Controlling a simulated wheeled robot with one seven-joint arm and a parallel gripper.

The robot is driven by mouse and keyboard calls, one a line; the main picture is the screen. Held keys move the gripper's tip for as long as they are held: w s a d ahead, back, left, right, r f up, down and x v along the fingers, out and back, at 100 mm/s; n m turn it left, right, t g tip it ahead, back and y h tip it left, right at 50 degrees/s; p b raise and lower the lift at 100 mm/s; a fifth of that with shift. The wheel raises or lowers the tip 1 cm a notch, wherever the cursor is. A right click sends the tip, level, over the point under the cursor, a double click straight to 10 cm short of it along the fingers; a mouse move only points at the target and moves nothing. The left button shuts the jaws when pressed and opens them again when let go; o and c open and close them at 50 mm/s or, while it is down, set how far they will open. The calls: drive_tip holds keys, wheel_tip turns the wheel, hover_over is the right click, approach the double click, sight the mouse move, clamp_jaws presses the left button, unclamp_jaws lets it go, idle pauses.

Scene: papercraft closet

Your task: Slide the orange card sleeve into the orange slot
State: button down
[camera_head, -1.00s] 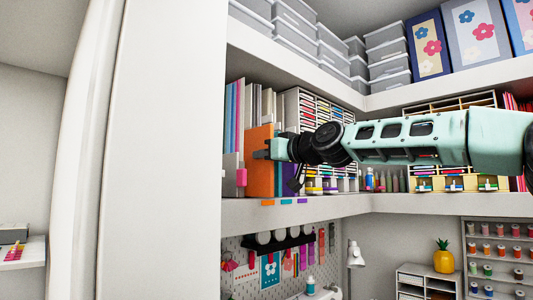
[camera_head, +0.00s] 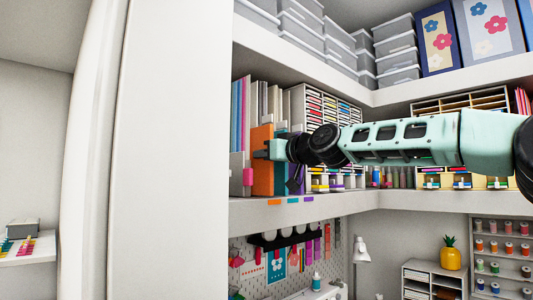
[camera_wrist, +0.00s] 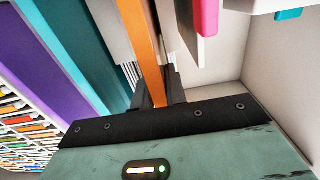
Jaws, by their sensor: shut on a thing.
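The orange card sleeve (camera_head: 262,165) stands upright on the middle shelf, with its front part showing. My gripper (camera_head: 270,150) is shut on its front edge; the wrist view shows the orange edge (camera_wrist: 140,40) running down between my dark fingers (camera_wrist: 158,92). The sleeve is between a teal sleeve (camera_wrist: 80,45) and a pink-tabbed grey divider (camera_wrist: 185,30). An orange label (camera_head: 274,200) is on the shelf edge below, next to teal and purple ones. The slot's inside and the sleeve's back end are hidden.
A purple sleeve (camera_wrist: 40,60) stands beyond the teal one. The divider's pink tab (camera_head: 248,177) is just left of the orange sleeve. Paper racks (camera_head: 330,115) stand behind my wrist. A white closet panel (camera_head: 170,150) borders the left.

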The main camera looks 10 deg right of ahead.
drive_tip(key=shift+w+a+p, duration=0.35)
drive_tip(key=shift+p, duration=0.05)
drive_tip(key=c, duration=1.3)
unclamp_jaws()
drive_tip(key=shift+c, duration=0.2)
drive_tip(key=shift+f, duration=0.1)
drive_tip(key=b+v, duration=1.5)
drive_tip(key=v, duration=0.2)
drive_tip(key=shift+s+d, duration=0.1)
